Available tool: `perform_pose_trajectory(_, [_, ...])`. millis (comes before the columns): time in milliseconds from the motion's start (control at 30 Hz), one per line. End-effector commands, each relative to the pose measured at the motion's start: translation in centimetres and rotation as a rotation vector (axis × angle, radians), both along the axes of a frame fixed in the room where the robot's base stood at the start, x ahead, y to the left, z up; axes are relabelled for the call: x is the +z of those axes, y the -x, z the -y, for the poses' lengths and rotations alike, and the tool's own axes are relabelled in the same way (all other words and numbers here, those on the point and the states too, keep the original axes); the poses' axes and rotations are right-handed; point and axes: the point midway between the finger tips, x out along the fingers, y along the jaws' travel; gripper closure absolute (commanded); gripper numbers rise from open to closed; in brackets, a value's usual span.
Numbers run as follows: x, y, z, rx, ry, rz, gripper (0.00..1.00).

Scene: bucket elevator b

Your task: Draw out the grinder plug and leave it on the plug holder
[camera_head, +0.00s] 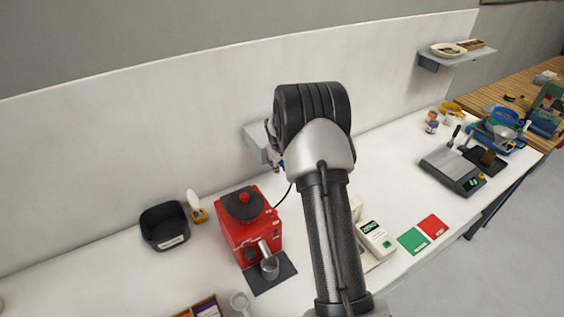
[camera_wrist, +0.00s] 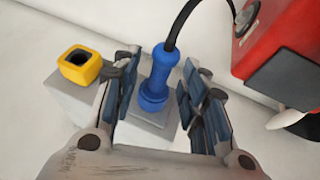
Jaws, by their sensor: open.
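The blue grinder plug (camera_wrist: 160,74) stands in the grey box (camera_wrist: 152,126) in the wrist view, with a black cable leaving its top. My gripper (camera_wrist: 160,80) is open, with one finger on each side of the plug. I cannot tell whether either finger touches it. A yellow square ring with a dark hole (camera_wrist: 80,66), which looks like the plug holder, sits empty on the grey box left of the plug. In the head view my arm hides the gripper and most of the plug area. Part of the grey box (camera_head: 256,143) shows at the wall.
The red grinder (camera_head: 248,228) stands on the white bench, close to the right of the plug in the wrist view (camera_wrist: 285,35). A black bin (camera_head: 165,226) is left of it. A scale (camera_head: 452,170) and red and green cards (camera_head: 432,226) lie farther right.

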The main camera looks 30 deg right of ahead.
Motion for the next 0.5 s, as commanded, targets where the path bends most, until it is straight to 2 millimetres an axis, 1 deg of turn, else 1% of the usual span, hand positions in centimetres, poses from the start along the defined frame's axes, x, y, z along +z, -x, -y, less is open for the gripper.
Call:
perform_pose_trajectory(100, [-0.29,-0.15,0.12,0.000,0.000,0.001,0.60])
perform_pose_trajectory(333, [-0.31,-0.15,0.12,-0.001,0.000,0.001,0.60])
perform_pose_trajectory(500, [-0.31,-0.14,0.11,-0.001,0.000,0.001,0.71])
